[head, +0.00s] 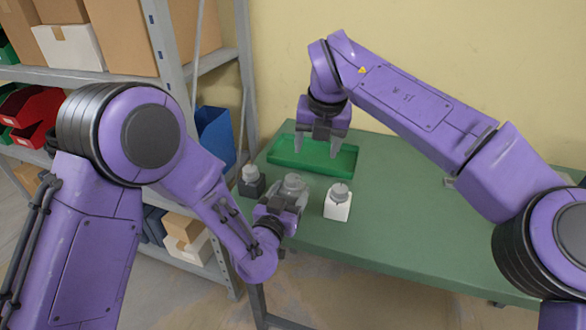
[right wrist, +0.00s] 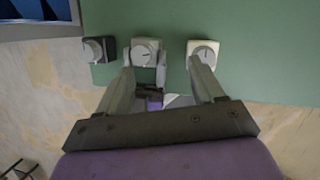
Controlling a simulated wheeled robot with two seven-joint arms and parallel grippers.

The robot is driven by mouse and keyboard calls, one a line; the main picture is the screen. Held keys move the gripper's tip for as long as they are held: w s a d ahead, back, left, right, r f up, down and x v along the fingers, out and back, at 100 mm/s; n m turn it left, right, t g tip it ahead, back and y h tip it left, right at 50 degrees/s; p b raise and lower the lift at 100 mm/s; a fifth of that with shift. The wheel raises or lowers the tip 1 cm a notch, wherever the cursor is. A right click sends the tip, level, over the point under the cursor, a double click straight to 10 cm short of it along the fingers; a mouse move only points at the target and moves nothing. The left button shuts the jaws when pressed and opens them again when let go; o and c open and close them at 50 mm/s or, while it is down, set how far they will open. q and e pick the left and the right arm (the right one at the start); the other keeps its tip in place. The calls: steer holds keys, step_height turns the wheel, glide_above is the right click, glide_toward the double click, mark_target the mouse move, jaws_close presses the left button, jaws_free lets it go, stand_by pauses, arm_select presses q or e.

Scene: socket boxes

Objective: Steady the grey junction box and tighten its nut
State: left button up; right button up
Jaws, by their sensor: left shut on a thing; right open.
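The grey junction box (right wrist: 147,58) stands between two other boxes, with its round grey nut (right wrist: 143,49) on top; a line mark shows on the nut. In the head view the nut (head: 295,182) shows above my left gripper (head: 287,197), which is shut on the grey box at table level and hides most of its body.
A dark box (head: 250,184) stands left of the grey one and a white box (head: 337,208) right of it, both with round nuts. A green tray (head: 340,165) lies behind them. A shelf rack (head: 172,80) stands at left.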

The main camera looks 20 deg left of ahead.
mark_target(294, 178)
steer(key=a+f+n, duration=0.1)
steer(key=f+n, duration=0.2)
steer(key=a+f+n+g+y, duration=0.1)
steer(key=a+f+n, duration=0.1)
steer(key=f+n, duration=0.1)
steer(key=a+f+n+y, duration=0.1)
steer(key=f+n, duration=0.2)
steer(key=n, duration=0.2)
steer(key=shift+w+a+f, duration=0.2)
steer(key=shift+a+f, duration=0.1)
steer(key=shift+f, duration=0.05)
steer(key=c, duration=1.1)
